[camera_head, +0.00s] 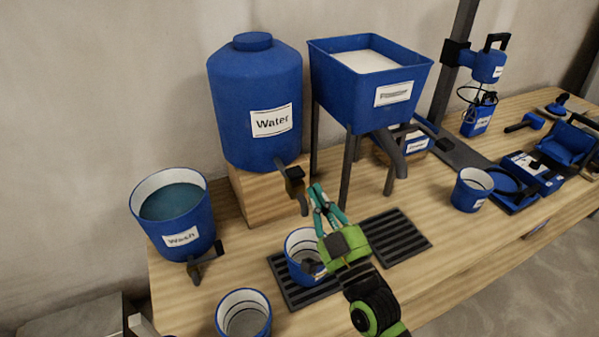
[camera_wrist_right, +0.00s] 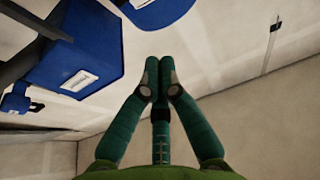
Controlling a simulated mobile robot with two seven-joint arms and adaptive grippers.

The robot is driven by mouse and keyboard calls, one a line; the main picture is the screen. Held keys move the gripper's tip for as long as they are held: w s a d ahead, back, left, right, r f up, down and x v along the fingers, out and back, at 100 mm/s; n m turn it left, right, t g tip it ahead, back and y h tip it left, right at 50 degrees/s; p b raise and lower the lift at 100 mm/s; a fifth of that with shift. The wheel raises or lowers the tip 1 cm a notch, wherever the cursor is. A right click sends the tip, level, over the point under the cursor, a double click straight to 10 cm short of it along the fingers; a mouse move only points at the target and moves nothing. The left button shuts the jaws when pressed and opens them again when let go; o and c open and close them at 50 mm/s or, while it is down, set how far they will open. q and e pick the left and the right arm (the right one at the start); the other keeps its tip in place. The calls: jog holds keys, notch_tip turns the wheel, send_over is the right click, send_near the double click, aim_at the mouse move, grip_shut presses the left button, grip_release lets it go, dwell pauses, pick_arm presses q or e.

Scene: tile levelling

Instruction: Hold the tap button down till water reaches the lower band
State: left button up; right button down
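The blue tank labelled Water (camera_head: 255,100) stands on a wooden block. Its dark tap (camera_head: 295,183) sticks out at the lower right, with the spout pointing down. A blue cup with a white inside and dark bands (camera_head: 303,243) stands below on a black slotted grate, partly hidden by my right gripper. I cannot make out any water in it. My right gripper (camera_head: 317,190) is close to the right side of the tap; contact cannot be told. The right wrist view shows its green fingers (camera_wrist_right: 159,75) together, with nothing between them. My left gripper is not in view.
A blue hopper of white powder (camera_head: 385,85) stands on legs behind my right gripper. A Wash bucket (camera_head: 180,225) is at the left. Other cups stand at the front (camera_head: 243,315) and right (camera_head: 470,190). A second grate (camera_head: 395,238) lies empty.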

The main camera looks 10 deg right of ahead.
notch_tip(320, 180, up, 3)
jog(key=p, duration=0.2)
send_over(297, 179)
jog(key=s, duration=0.1)
jog(key=shift+s+d, duration=0.1)
jog(key=shift+d, duration=0.1)
jog(key=shift+w+a+f+b, duration=0.15)
jog(key=shift+f+b, duration=0.1)
jog(key=shift+f, duration=0.35)
jog(key=shift+w+d+f+b, duration=0.1)
jog(key=shift+w+f+b, duration=0.1)
jog(key=shift+f, duration=0.4)
jog(key=shift+s+f, duration=0.15)
jog(key=shift+f, duration=0.6)
jog(key=shift+f, duration=0.1)
jog(key=shift+f+b, duration=0.55)
jog(key=shift+f, duration=0.55)
dwell(3.8)
